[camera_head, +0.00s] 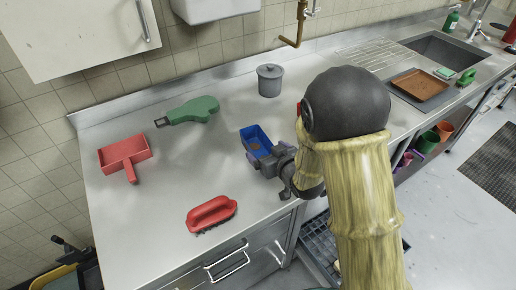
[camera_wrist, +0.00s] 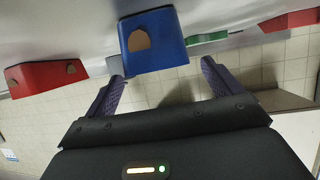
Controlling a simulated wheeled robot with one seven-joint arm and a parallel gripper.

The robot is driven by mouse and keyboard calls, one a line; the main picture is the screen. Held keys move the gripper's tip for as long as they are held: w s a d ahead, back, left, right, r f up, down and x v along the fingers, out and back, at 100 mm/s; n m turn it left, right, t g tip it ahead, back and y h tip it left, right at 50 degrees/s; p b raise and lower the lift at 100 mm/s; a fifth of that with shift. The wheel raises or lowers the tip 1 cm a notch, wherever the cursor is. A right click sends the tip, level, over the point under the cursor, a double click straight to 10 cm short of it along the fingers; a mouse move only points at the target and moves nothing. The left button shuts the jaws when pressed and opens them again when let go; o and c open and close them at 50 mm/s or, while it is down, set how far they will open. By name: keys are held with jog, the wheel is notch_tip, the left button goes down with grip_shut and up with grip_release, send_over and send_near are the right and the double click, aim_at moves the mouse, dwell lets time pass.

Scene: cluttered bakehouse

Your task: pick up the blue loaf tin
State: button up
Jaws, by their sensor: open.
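In the wrist view the tin (camera_wrist: 170,58) is just ahead of my gripper, roughly between the line of the two fingers. My gripper (camera_head: 262,162) is at the near end of the tin in the head view, its jaws apart. In the wrist view my gripper (camera_wrist: 162,72) shows both purple fingers spread, with nothing held between them. I cannot tell whether a fingertip touches the tin. My arm hides the counter to the right of the tin.
On the counter (camera_head: 160,220) lie a red brush (camera_head: 211,212), a red dustpan (camera_head: 125,156) and a green tool (camera_head: 190,111). A grey lidded pot (camera_head: 270,80) stands behind the tin. A brown-filled tray (camera_head: 420,87) sits near the sink at right.

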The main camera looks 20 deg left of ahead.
aim_at(261, 146)
jog(key=shift+p+x, duration=0.75)
jog(key=shift+x, duration=1.85)
jog(key=c, duration=1.2)
jog(key=shift+o, duration=0.2)
jog(key=shift+r, duration=0.1)
notch_tip(261, 146, up, 10)
jog(key=shift+b, duration=0.3)
